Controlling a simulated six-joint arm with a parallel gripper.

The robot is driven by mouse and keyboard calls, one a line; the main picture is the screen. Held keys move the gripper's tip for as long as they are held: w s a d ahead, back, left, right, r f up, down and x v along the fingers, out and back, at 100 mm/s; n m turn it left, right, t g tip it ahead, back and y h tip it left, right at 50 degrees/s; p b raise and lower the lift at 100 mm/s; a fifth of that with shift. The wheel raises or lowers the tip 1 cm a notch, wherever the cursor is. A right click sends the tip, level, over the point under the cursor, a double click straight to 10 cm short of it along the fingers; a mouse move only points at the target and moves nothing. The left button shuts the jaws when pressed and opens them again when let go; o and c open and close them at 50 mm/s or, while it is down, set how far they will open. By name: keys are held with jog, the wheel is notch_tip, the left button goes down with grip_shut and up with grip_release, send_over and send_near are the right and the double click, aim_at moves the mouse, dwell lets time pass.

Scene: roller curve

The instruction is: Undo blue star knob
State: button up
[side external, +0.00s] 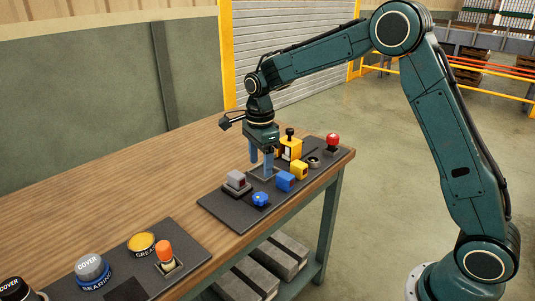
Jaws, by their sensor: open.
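A second mat (190,246) holds an orange-topped part (164,250) and covers. The table's (130,190) back left is clear.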

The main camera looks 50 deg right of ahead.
aim_at(261, 195)
notch_tip(261, 195, down, 10)
jog(key=shift+f, duration=0.1)
dwell(0.4)
jog(key=c, duration=1)
